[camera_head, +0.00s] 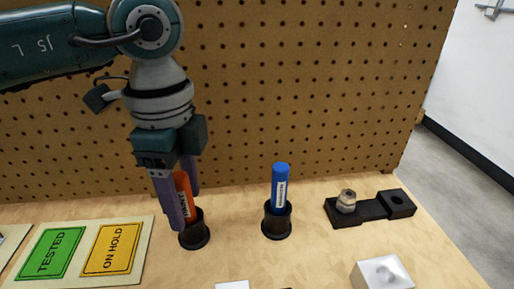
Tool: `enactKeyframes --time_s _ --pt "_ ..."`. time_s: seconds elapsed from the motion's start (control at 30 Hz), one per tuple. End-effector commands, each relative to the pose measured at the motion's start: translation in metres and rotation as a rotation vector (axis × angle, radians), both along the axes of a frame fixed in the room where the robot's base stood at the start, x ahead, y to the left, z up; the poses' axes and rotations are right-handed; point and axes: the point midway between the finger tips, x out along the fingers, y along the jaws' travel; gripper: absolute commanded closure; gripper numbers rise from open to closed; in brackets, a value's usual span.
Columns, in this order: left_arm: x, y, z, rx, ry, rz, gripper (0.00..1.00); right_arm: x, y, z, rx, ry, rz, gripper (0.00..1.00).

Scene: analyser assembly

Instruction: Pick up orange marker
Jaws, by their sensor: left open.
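The orange marker (184,197) stands upright in a black round holder (195,237) on the wooden table. My left gripper (184,205) points down over it. Its purple fingers are open, one on each side of the marker, and partly hide it. I cannot tell whether a finger touches the marker. My right gripper is not in view.
A blue marker (280,188) stands in another black holder (277,222) to the right. A black fixture (372,208) with a metal piece and a white block (382,273) lie further right. A sign board (83,254) lies at left. A pegboard (300,90) stands behind.

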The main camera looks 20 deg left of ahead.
Motion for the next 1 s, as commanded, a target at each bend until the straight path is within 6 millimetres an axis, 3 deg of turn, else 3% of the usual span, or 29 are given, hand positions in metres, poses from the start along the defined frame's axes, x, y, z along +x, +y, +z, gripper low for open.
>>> enactKeyframes --time_s 0.3,0.83,1.0 --pt "0.0001 -0.0003 -0.0071 -0.001 -0.001 -0.001 0.38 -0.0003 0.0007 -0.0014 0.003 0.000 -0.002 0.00" --pt "0.0002 -0.0003 -0.0067 -0.001 -0.001 -0.001 0.98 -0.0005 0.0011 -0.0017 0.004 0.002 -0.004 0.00" --pt "0.0002 -0.0003 -0.0067 -0.001 -0.001 -0.001 1.00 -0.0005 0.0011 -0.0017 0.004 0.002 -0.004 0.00"
